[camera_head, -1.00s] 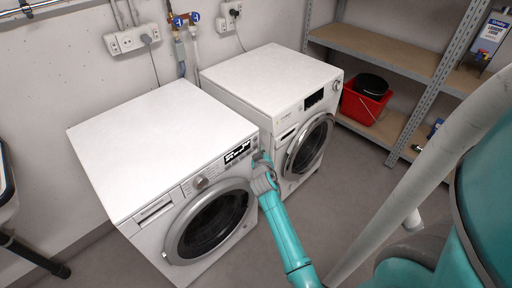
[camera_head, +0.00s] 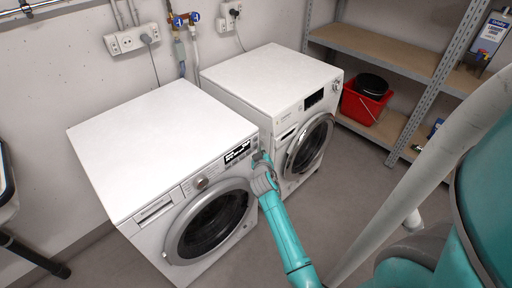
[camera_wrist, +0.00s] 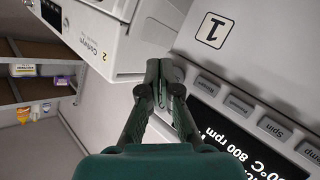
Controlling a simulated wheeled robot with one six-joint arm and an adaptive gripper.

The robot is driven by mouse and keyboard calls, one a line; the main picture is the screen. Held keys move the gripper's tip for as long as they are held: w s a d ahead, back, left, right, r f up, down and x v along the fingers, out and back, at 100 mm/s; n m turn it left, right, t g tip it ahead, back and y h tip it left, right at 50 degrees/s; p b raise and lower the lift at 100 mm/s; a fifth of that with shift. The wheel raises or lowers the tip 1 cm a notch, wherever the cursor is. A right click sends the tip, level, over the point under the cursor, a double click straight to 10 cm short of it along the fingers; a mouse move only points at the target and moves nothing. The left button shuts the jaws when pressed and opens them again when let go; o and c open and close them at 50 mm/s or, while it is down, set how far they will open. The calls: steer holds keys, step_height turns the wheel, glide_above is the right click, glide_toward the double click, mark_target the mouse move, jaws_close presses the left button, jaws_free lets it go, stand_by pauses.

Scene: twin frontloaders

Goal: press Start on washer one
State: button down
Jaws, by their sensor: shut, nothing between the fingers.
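Washer one is the left white frontloader (camera_head: 150,135) in the head view, with a round dial, a lit display (camera_head: 237,152) and a dark round door. In the wrist view its panel carries a "1" label (camera_wrist: 211,30), a row of grey buttons (camera_wrist: 257,119) with words such as Spin and Temp, and a display reading 800 rpm. My gripper (camera_head: 259,156) is at the right end of this panel. In the wrist view my gripper (camera_wrist: 165,66) is shut and empty, its tips close to the panel at the end of the button row. I cannot tell whether they touch. No Start label is readable; the fingers cover part of the panel.
A red bucket (camera_head: 362,103) sits on a shelf unit (camera_head: 385,52) at the right. Grey floor is clear in front of the washers.

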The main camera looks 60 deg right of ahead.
steer(key=shift+w, duration=0.1)
steer(key=shift+w+d, duration=0.1)
steer(key=shift+w, duration=0.25)
steer(key=shift+w, duration=0.15)
stand_by(0.7)
steer(key=shift+s, duration=0.6)
